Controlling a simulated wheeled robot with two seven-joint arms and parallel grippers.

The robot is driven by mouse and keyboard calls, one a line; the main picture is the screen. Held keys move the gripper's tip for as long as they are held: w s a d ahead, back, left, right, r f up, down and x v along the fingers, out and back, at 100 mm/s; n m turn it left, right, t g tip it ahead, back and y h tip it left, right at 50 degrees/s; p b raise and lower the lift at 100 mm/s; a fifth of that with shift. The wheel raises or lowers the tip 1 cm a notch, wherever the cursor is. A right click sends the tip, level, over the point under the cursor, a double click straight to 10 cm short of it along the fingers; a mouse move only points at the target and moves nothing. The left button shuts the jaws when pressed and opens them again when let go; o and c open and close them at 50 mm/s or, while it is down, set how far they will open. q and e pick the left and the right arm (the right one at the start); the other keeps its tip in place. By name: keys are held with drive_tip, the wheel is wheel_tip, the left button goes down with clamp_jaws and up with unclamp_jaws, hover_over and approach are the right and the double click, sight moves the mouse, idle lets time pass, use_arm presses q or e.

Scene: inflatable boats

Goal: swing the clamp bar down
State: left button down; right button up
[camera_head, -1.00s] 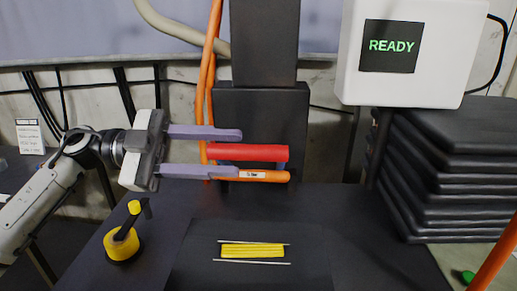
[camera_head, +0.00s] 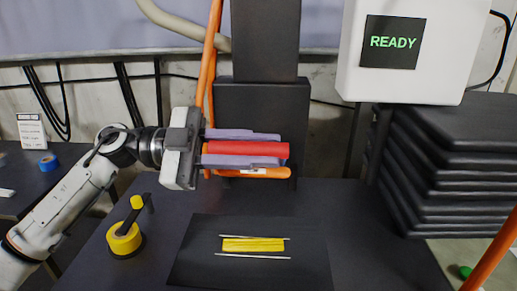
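The clamp bar appears to be the red bar (camera_head: 248,150), lying level across the front of the black upright (camera_head: 262,100). An orange handle (camera_head: 262,173) with a white label lies just below it, partly hidden. My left gripper (camera_head: 250,148) comes in from the left with its purple fingers along the bar, one at its upper edge and one at its lower edge. Both fingers look in contact with it, so the gripper looks shut on the red bar. My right gripper is not in view.
A yellow ribbed piece (camera_head: 253,244) lies between two thin rods on the dark table. A yellow and black round object (camera_head: 125,240) stands at left. A white box with a READY screen (camera_head: 392,42) hangs above stacked black slabs (camera_head: 460,150) at right.

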use_arm(q)
drive_tip(key=s+f+m+b, duration=0.2)
drive_tip(key=f+b, duration=0.2)
drive_tip(key=f, duration=0.2)
drive_tip(key=s+f+m+b, duration=0.2)
drive_tip(key=s+f+b, duration=0.1)
drive_tip(key=f, duration=0.4)
drive_tip(key=s+f+m+b, duration=0.2)
drive_tip(key=s+f+b, duration=0.1)
drive_tip(key=f+b, duration=0.3)
drive_tip(key=shift+f+m, duration=0.3)
drive_tip(key=shift+f, duration=0.1)
drive_tip(key=shift+s+f, duration=0.1)
drive_tip(key=shift+f, duration=0.15)
drive_tip(key=shift+f+b, duration=0.2)
drive_tip(key=shift+b, duration=0.2)
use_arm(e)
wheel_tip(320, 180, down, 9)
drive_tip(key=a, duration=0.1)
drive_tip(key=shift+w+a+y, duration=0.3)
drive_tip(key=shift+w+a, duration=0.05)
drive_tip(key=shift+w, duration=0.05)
